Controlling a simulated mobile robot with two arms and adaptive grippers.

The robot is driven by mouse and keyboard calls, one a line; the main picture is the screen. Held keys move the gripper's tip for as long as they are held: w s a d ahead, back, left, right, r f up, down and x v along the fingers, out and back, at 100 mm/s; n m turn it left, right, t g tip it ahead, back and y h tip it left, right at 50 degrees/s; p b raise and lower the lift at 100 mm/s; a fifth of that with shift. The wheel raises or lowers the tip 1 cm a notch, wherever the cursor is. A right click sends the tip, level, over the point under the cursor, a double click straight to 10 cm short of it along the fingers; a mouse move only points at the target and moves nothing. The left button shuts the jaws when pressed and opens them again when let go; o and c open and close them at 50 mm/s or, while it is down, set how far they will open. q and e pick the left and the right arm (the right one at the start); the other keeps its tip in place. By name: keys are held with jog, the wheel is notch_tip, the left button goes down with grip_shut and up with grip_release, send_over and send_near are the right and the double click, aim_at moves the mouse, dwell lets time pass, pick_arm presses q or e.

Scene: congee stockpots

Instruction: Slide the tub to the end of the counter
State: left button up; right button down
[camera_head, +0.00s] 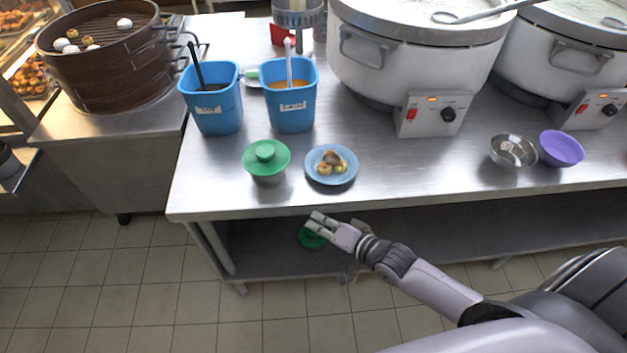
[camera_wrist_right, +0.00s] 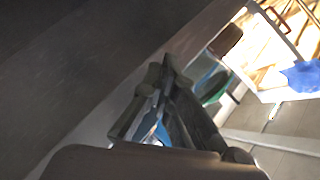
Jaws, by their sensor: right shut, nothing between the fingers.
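A small tub with a green knobbed lid (camera_head: 266,158) stands upright near the front left of the steel counter (camera_head: 215,180). Two blue rectangular tubs, a left one (camera_head: 213,100) and a right one (camera_head: 289,98), stand behind it with utensils in them. My right gripper (camera_head: 313,221) is shut and empty. In the head view it appears just in front of the counter's front edge, to the lower right of the green-lidded tub and apart from it. Its fingers (camera_wrist_right: 160,98) also show in the right wrist view. My left gripper is not in view.
A blue plate of food (camera_head: 331,178) sits right of the green-lidded tub. Large cookers (camera_head: 385,75), a metal bowl (camera_head: 513,152) and a purple bowl (camera_head: 561,149) stand further right. A green item (camera_head: 312,240) is on the lower shelf. The counter's left front corner is clear.

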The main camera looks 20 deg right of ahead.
jog(key=w+d+r+m+t, duration=0.1)
jog(key=r, duration=0.1)
jog(key=w+d+r+m+t+y, duration=0.1)
jog(key=d+r+m, duration=0.1)
jog(key=w+d+r+m+t, duration=0.1)
jog(key=r+m, duration=0.1)
jog(key=shift+w+d+r+t+y, duration=0.15)
jog(key=shift+w+d+t+y, duration=0.15)
jog(key=shift+d+t+y, duration=0.1)
jog(key=shift+w+d+r, duration=0.1)
jog(key=shift+w+r, duration=0.15)
jog(key=shift+w, duration=0.2)
pick_arm(q)
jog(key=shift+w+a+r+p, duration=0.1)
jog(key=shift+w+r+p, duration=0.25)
jog(key=shift+p, duration=0.2)
pick_arm(e)
jog(key=x, duration=0.9)
jog(key=shift+a, duration=0.25)
